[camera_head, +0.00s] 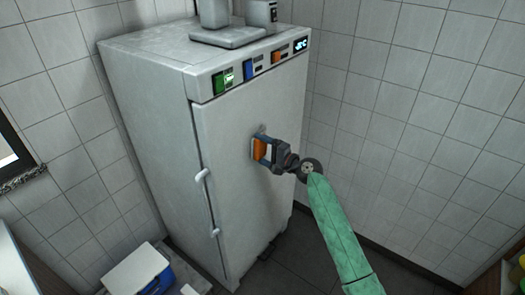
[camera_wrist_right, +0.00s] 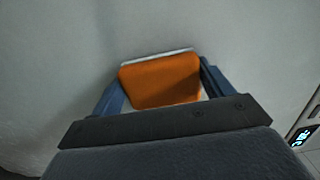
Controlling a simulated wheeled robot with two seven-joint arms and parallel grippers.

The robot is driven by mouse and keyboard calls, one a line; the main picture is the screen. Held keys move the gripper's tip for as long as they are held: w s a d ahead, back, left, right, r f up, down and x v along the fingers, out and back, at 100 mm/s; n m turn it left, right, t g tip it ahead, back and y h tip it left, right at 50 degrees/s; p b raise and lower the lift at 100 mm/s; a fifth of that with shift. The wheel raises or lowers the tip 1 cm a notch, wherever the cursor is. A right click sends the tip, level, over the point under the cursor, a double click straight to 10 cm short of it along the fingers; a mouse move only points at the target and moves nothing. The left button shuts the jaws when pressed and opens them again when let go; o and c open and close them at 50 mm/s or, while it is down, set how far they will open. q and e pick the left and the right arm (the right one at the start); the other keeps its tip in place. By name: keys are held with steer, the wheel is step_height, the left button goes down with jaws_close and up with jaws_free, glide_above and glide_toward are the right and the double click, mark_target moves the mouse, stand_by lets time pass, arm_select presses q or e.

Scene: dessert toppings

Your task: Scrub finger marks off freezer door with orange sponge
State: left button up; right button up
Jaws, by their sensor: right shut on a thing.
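The freezer (camera_head: 150,110) is a tall pale grey cabinet. Its door (camera_head: 232,190) faces the front and carries handles on its left edge. My right gripper (camera_head: 262,147) is at the upper right part of the door. It is shut on the orange sponge (camera_head: 258,149), which is at the door's surface; whether it presses on it I cannot tell. In the right wrist view the sponge (camera_wrist_right: 160,80) sits between the two blue fingers, with the pale door behind it. Finger marks cannot be made out. My left gripper is not in view.
A control strip (camera_head: 250,72) with green, blue and orange switches and a small display runs above the door. A grey device (camera_head: 228,36) stands on top of the freezer. A white and blue box (camera_head: 140,270) is at the lower left. Tiled walls stand close behind and to the right.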

steer(key=shift+w+a, duration=0.2)
steer(key=shift+a, duration=0.05)
steer(key=shift+w+d+f, duration=0.1)
